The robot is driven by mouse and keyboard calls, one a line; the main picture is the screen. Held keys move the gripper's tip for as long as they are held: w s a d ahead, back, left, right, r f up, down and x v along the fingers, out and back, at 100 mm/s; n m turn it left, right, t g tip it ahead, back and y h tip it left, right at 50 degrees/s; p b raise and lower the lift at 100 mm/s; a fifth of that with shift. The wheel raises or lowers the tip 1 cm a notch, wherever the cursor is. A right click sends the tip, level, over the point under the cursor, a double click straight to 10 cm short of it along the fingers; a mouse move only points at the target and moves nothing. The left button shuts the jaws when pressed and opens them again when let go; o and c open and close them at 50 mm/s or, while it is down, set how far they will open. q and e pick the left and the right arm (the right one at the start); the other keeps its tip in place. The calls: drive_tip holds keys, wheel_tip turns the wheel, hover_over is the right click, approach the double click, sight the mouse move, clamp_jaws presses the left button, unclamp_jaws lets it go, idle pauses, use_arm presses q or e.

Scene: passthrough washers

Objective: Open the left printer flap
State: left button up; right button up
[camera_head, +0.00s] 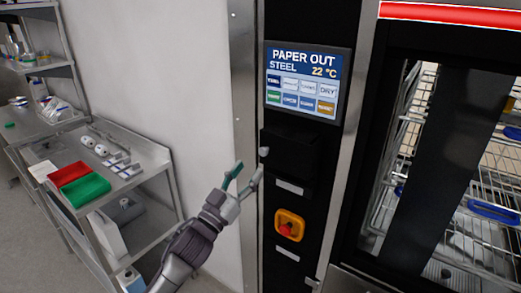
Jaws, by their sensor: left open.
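The printer flap (292,158) is a black panel on the dark control column, just below the display screen (305,82). It looks shut, though its edges are hard to make out in the dark. A small light grey knob (264,151) stands out at its left edge. My left gripper (249,172) is open and empty. Its two fingers point up toward the knob, a little below and left of it, and look apart from it. My right gripper is not in view.
An orange and red switch (289,226) sits below the flap. A glass-doored washer (450,160) with wire racks stands at right. A steel shelf cart (145,150) at left holds red (68,174) and green (85,189) bins. The wall between is bare.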

sight(262, 153)
use_arm(q)
drive_tip(key=p+x, duration=0.1)
drive_tip(key=x, duration=0.5)
drive_tip(key=shift+w+d+r, duration=0.15)
drive_tip(key=shift+w+d, duration=0.05)
drive_tip(key=shift+w, duration=0.15)
clamp_jaws()
